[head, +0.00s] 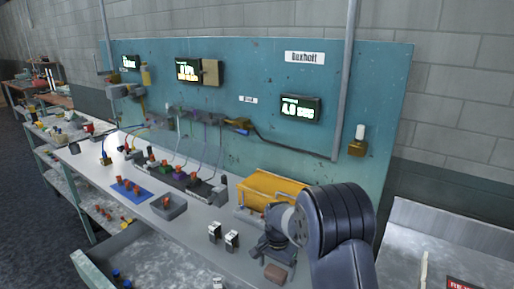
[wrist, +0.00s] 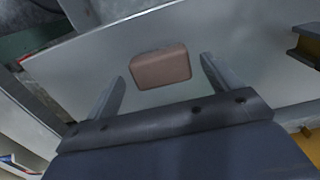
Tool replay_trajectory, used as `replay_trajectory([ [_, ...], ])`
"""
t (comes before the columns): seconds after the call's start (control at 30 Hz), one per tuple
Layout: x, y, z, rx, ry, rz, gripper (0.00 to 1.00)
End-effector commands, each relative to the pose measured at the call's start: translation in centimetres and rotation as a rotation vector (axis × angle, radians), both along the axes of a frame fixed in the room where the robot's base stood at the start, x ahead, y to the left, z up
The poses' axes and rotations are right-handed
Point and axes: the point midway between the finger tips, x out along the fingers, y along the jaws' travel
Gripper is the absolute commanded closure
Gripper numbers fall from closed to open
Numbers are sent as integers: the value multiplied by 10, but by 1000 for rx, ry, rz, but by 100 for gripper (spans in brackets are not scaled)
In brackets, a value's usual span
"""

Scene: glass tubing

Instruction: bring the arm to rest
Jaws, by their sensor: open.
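My gripper (wrist: 162,72) is open in the wrist view, its two fingers spread apart with nothing held between them. A brown block (wrist: 160,66) with rounded edges lies on the grey bench top, showing in the gap between the fingertips and beyond; I cannot tell how far below them it is. In the head view my dark arm bends over the right end of the bench (head: 195,238). My gripper (head: 268,248) points down there, just above and behind the brown block (head: 276,273).
A yellow bin (head: 272,187) stands close behind my gripper. Two small white-and-black blocks (head: 223,235) stand to its left. A grey tray (head: 169,207), a blue mat (head: 131,190) and a rack with tubes lie farther left. A teal panel (head: 340,90) rises behind the bench.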

Motion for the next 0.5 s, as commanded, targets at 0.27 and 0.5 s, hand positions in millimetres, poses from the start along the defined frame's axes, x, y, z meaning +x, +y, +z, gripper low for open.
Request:
replay_trajectory([
  [0.27,0,0,11,0,0,0,15],
  [0.5,0,0,11,0,0,0,15],
])
